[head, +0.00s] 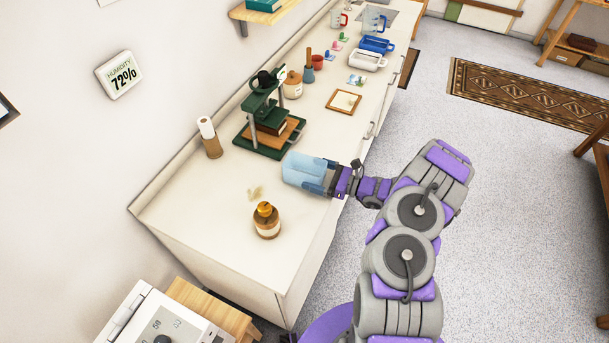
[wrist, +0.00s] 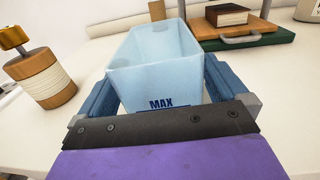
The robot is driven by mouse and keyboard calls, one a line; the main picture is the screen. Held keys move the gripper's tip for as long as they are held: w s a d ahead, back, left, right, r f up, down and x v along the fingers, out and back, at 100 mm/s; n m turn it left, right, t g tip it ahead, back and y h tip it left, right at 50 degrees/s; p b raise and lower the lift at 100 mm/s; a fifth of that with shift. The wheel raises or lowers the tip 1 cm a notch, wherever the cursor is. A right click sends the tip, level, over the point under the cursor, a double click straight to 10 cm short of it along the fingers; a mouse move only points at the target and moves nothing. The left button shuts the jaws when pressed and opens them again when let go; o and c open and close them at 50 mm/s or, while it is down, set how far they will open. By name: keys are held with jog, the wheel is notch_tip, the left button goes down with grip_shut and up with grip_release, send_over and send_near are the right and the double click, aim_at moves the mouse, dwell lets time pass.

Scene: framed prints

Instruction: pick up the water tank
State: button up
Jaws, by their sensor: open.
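The water tank (head: 303,170) is a pale blue, translucent open-topped box near the front edge of the white counter, in front of the green press. In the wrist view the tank (wrist: 156,62) shows a "MAX" mark on its near wall. My gripper (head: 325,178) reaches in from the right at the tank's near end. In the wrist view my gripper (wrist: 155,95) is open, with one blue finger on each side of the tank. Whether the fingers touch its walls I cannot tell. The tank's underside is hidden.
A green press (head: 268,125) stands close behind the tank. A paper roll (head: 209,138) stands at the back. The counter's left end is mostly clear.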

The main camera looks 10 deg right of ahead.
jog(key=shift+x, duration=1.25)
jog(key=shift+d, duration=0.1)
jog(key=shift+c, duration=0.4)
jog(key=shift+c, duration=0.6)
jog(key=c, duration=0.7)
jog(key=shift+c, duration=0.2)
jog(key=shift+r, duration=0.1)
